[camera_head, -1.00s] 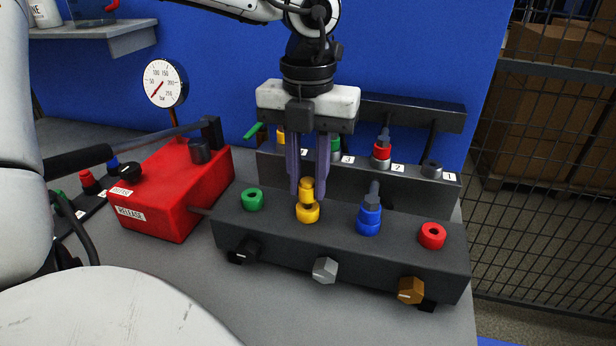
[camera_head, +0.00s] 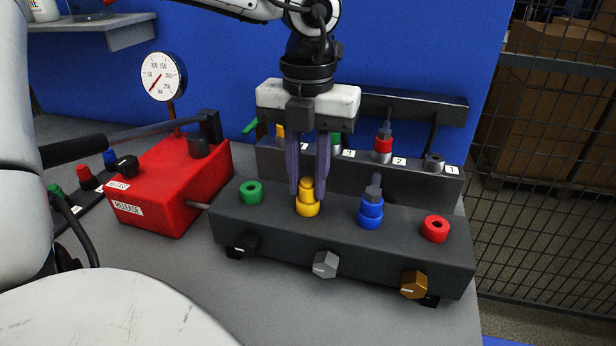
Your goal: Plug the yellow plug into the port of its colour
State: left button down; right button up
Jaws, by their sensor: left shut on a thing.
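The yellow plug (camera_head: 306,190) is upright at the yellow port (camera_head: 307,208) on the front dark block (camera_head: 400,240). Its lower end meets or enters the port ring; I cannot tell how deep it sits. My left gripper (camera_head: 307,188) comes down from above, shut on the yellow plug with its two purple fingers on either side. My right gripper is not in view.
A blue plug (camera_head: 371,208) stands in the blue port to the right. The green port (camera_head: 251,192) and red port (camera_head: 435,229) are empty. Behind is a numbered rack (camera_head: 400,175) with a red plug (camera_head: 383,144). A red pump box (camera_head: 170,190) with a gauge (camera_head: 162,77) stands left.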

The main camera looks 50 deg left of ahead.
pick_arm(q)
jog(key=shift+f, duration=0.1)
dwell(0.4)
jog(key=shift+f+b, duration=0.15)
jog(key=shift+b, duration=0.25)
jog(key=shift+s, duration=0.1)
jog(key=c, duration=1.4)
grip_release()
jog(key=shift+c, duration=0.2)
